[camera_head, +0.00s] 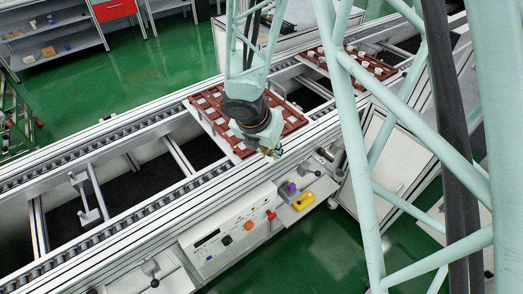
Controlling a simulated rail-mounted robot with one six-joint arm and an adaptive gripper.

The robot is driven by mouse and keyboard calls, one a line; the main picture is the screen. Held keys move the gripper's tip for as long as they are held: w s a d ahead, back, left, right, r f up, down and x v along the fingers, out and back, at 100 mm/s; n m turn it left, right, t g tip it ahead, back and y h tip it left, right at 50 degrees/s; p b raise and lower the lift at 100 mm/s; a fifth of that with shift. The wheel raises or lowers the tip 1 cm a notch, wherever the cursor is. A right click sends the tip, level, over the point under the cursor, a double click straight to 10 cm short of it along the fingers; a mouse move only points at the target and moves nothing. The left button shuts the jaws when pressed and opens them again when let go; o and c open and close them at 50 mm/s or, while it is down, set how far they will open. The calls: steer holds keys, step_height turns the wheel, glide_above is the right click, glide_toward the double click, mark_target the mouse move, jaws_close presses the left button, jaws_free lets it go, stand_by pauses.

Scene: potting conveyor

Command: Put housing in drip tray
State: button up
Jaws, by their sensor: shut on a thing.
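My gripper (269,150) hangs over the front edge of the nearer red-brown tray (240,152) on the conveyor. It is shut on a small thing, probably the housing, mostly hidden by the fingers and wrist. A second red-brown tray (382,71) with pale parts lies farther along the conveyor, partly behind a lattice strut. I cannot tell for certain which thing is the drip tray; a small yellow tray-like item (304,201) lies on the ledge in front of the conveyor.
A small purple item (288,187) lies beside the yellow one. The control panel (225,240) has an orange button and a red knob (270,214). Conveyor rails (110,215) run diagonally with open gaps between crossbars. Shelves (55,40) with small items stand at the back left.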

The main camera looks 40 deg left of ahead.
steer(key=w+d+f+m+g+h, duration=0.1)
steer(key=w+d+m+h, duration=0.1)
steer(key=w+d+m, duration=0.55)
steer(key=w+d+f+m+g+h, duration=0.1)
steer(key=w+d+m, duration=0.25)
steer(key=d, duration=0.65)
steer(key=w+d+f+m+g+h, duration=0.1)
steer(key=w+d+m+h, duration=0.1)
steer(key=w+d+m, duration=0.45)
steer(key=w+d+f+m+g+y, duration=0.1)
steer(key=d+f+m+g+y, duration=0.1)
steer(key=d+m, duration=0.8)
steer(key=w+d+f+m+g+y, duration=0.1)
steer(key=d+m, duration=1)
steer(key=d, duration=1.1)
steer(key=shift+d+f+g+y, duration=0.15)
steer(key=shift+f+g+y, duration=0.35)
steer(key=shift+g+y, duration=0.85)
steer(key=shift+w+g+h, duration=0.1)
steer(key=shift+g+h, duration=0.15)
